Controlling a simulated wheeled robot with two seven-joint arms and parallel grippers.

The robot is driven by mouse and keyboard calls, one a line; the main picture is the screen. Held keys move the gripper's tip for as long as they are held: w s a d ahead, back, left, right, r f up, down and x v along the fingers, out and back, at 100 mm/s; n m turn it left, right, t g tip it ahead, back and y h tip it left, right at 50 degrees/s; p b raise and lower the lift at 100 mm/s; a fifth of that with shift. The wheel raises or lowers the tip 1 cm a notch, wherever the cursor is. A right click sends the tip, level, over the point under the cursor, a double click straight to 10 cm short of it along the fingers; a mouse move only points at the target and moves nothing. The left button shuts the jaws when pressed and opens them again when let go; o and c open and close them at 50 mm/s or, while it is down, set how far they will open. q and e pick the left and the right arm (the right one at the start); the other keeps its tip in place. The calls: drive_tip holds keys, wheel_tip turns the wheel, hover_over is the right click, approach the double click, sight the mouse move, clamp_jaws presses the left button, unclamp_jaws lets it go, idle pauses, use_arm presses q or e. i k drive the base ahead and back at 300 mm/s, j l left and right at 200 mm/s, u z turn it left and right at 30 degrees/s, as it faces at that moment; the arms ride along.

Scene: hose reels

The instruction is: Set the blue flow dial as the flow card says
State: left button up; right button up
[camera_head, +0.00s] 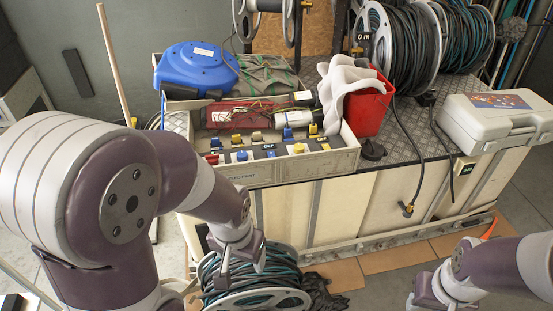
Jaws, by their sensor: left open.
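A grey-white crate (300,171) on the cart top holds a row of small coloured knobs. One blue knob (242,156) is at its front, another blue knob (288,133) farther back; which one is the flow dial, and where it points, is too small to tell. A small dark label (268,147) with light print lies between them; I cannot make out a flow card for certain. My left gripper (242,268) is open and empty, pointing down in front of the cart, below and apart from the crate. My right gripper (412,303) is at the bottom right, partly cut off.
Hose reels (400,45) stand at the back, a white case (497,118) at the right. A coiled hose reel (256,283) lies below my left gripper.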

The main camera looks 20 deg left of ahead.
sight(242, 156)
drive_tip(key=z, duration=1.55)
drive_tip(key=i+j+u, duration=0.1)
drive_tip(key=u, duration=2.1)
drive_tip(key=i+l, duration=0.2)
drive_tip(key=i+l+u, duration=0.1)
drive_tip(key=l, duration=0.35)
drive_tip(key=i+l, duration=0.25)
drive_tip(key=i+l+u, duration=0.1)
drive_tip(key=l, duration=0.3)
drive_tip(key=i, duration=0.1)
